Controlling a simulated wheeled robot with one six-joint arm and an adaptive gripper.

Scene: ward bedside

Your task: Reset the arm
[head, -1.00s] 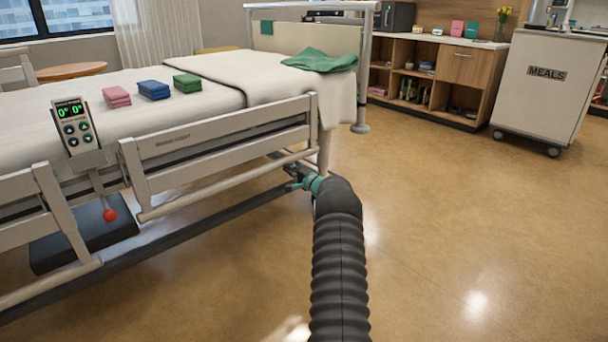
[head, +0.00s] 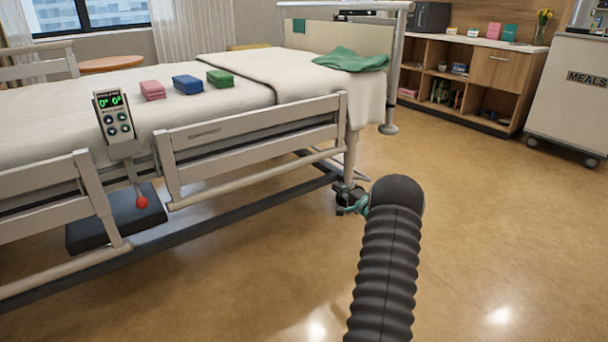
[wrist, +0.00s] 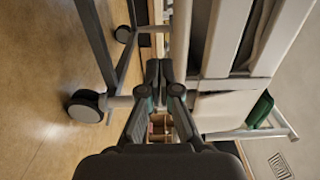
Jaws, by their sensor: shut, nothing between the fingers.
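My arm, in a black ribbed sleeve, rises from the bottom of the head view, with my gripper (head: 350,199) beyond its rounded elbow, small and partly hidden. In the wrist view the two dark fingers of my gripper (wrist: 160,78) meet at their tips with nothing between them. In the head view the gripper appears in front of the bed's lower frame near its foot-end leg. I cannot tell whether it touches the frame.
The bed (head: 250,145) with side rails fills the left. A meals cart (head: 570,95) stands right. The floor right of my arm is clear.

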